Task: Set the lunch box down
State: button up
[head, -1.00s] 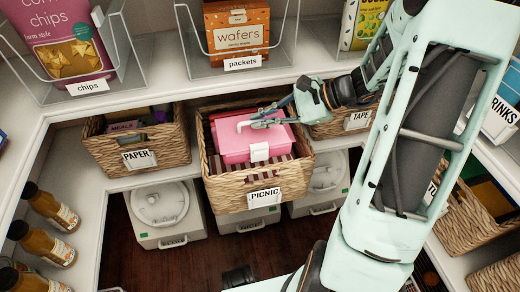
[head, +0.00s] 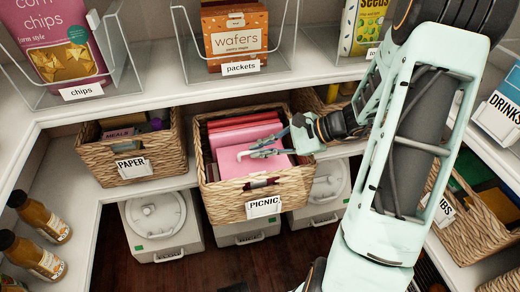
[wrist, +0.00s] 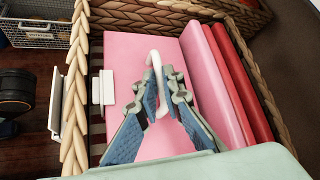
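The pink lunch box (head: 229,159) with a white handle (wrist: 156,62) and white latch (wrist: 103,87) is down inside the wicker basket labelled PICNIC (head: 281,191). Its top lies below the basket rim in the head view. My gripper (head: 262,153) is over the box; in the wrist view its fingers (wrist: 158,95) close in on the white handle from both sides. The box's underside is hidden, so I cannot see what it rests on.
Pink and red flat items (head: 243,121) stand beside the box, along the basket's back. The PAPER basket (head: 160,155) is to the left and another basket (head: 306,100) is behind my gripper. The shelf with the wafers box (head: 235,32) overhangs behind.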

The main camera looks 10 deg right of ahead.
jog(key=o, duration=0.4)
jog(key=shift+o, duration=0.2)
jog(key=shift+r, duration=0.2)
jog(key=p+v, duration=0.4)
jog(key=v, duration=0.8)
